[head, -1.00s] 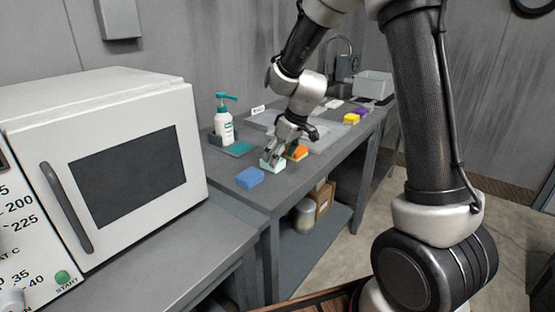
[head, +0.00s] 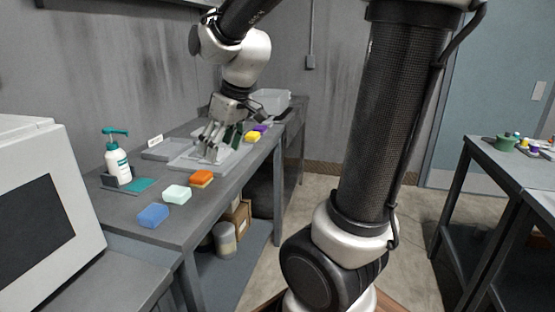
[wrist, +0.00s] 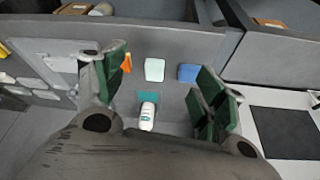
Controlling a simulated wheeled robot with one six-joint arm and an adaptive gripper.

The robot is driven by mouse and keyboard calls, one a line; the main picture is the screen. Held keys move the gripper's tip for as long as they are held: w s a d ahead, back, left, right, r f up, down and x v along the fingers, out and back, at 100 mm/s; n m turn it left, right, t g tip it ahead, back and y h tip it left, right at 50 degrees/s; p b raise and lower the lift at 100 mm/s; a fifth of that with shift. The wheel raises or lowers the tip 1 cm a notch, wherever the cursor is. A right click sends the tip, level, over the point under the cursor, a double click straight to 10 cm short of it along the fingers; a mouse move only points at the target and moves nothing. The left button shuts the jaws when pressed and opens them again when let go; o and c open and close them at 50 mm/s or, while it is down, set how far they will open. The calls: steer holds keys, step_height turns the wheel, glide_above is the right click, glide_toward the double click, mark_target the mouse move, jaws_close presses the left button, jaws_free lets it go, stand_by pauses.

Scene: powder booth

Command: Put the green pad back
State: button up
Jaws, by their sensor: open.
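The pale mint-green pad (head: 177,193) lies flat on the grey bench, in a row between a blue pad (head: 153,215) and an orange pad (head: 202,178). In the wrist view the mint pad (wrist: 154,69) shows between my open fingers, well beyond them, with the blue pad (wrist: 188,73) beside it. My gripper (head: 213,146) is open and empty. In the head view it appears over the grey tray area (head: 181,163), farther along the bench than the mint pad and apart from it. Nothing hides the mint pad.
A white pump bottle (head: 117,160) stands by a flat teal patch (head: 140,185) at the bench's wall side. Yellow (head: 251,137) and purple (head: 261,128) pieces lie farther back. The white oven (head: 45,215) stands front left. Another table (head: 500,160) is at right; floor shows between.

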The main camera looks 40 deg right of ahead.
steer(key=s+d+m+h, duration=0.1)
steer(key=s+d+m, duration=0.1)
steer(key=s, duration=0.6)
steer(key=s+d+m, duration=0.2)
steer(key=s+d, duration=0.2)
steer(key=s, duration=0.5)
steer(key=shift+s+r+m+h, duration=0.25)
steer(key=shift+r+m+h, duration=0.05)
steer(key=shift+r+h, duration=0.1)
